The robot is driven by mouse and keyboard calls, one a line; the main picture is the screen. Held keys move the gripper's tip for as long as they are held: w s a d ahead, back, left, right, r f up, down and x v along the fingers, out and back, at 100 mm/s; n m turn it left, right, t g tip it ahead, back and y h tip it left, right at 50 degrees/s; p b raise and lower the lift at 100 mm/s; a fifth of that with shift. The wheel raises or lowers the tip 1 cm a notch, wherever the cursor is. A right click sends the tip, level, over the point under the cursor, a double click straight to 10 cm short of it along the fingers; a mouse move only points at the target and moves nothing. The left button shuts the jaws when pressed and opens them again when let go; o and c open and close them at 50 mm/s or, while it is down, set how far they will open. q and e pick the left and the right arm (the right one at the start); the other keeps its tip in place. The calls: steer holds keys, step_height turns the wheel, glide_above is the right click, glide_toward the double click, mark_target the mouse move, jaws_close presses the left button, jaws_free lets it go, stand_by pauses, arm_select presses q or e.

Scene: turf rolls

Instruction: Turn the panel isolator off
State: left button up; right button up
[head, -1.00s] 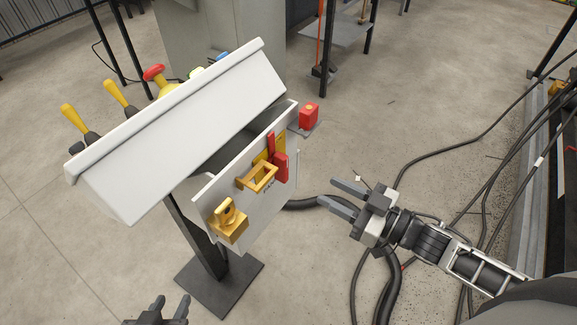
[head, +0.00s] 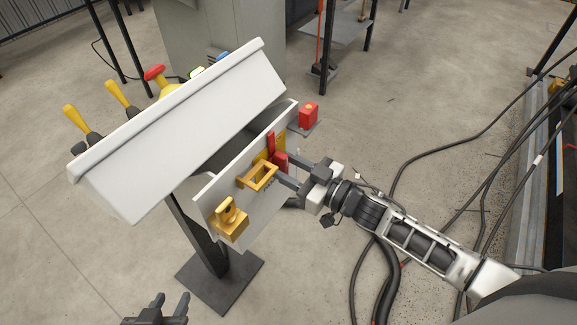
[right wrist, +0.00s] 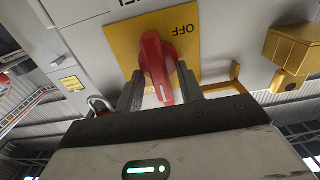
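The panel isolator's red handle (head: 280,162) stands out from a yellow plate (right wrist: 204,37) on the front of the white console. In the right wrist view the handle (right wrist: 157,64) is roughly upright, with an upside-down "OFF" label to its right. My right gripper (head: 286,171) is at the panel front; in the wrist view its fingers (right wrist: 161,92) are apart, one on each side of the handle. A gap shows between the right finger and the handle; contact on the left cannot be told. My left gripper (head: 170,304) is open and empty at the bottom edge.
A yellow guard frame (head: 258,177) and a brass padlock-like part (head: 230,221) sit on the panel beside the isolator. The console's sloping white top (head: 190,120) overhangs it. A red box (head: 308,115) sticks out at the right. Cables (head: 440,150) lie on the floor.

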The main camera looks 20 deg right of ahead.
jaws_close()
